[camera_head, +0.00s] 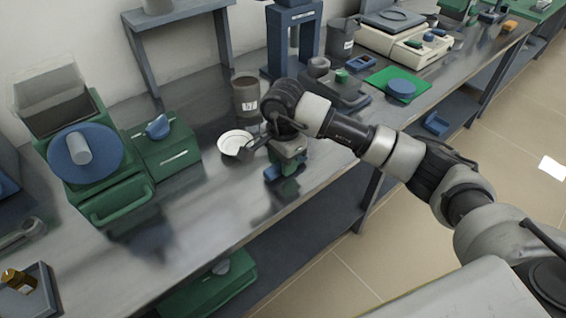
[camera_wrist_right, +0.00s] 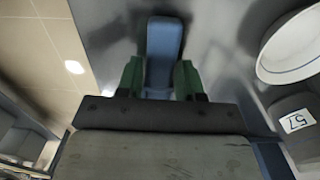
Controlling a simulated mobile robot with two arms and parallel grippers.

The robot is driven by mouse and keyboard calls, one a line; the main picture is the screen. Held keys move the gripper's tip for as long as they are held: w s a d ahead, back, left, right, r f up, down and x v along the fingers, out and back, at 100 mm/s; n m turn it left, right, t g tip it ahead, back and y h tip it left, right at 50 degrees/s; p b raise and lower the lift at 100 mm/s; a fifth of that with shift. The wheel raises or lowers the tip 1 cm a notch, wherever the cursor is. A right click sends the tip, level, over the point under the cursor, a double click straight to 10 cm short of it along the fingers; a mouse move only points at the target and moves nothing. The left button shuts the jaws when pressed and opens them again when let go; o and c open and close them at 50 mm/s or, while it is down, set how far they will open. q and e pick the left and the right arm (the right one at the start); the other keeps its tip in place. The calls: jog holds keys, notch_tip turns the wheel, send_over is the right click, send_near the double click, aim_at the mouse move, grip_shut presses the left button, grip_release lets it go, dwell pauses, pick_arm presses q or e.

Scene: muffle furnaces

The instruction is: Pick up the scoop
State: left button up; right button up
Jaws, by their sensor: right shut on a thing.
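My right gripper (camera_head: 284,168) reaches over the metal bench, just right of a white bowl. In the wrist view its green fingers (camera_wrist_right: 162,80) are shut on a blue piece (camera_wrist_right: 164,42), which looks like the scoop's handle. In the head view a little of the blue scoop (camera_head: 271,173) shows beside the fingers, low over the bench top. The rest of the scoop is hidden, and I cannot tell whether it touches the bench. My left gripper is not in view.
The white bowl (camera_head: 233,139) and a grey labelled jar (camera_head: 246,92) stand close to my right gripper. A green furnace (camera_head: 110,190) and green box (camera_head: 165,150) are to the left. The bench's front edge lies just in front of the gripper.

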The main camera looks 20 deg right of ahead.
jog(key=r, duration=0.2)
jog(key=d+r, duration=0.1)
jog(key=r, duration=0.1)
jog(key=shift+s, duration=0.15)
jog(key=s+d+r+b, duration=0.1)
jog(key=s+d+r, duration=0.3)
jog(key=d, duration=0.5)
notch_tip(320, 180, up, 2)
jog(key=shift+s+d+r, duration=0.2)
jog(key=shift+s+d, duration=0.1)
jog(key=shift+s, duration=0.05)
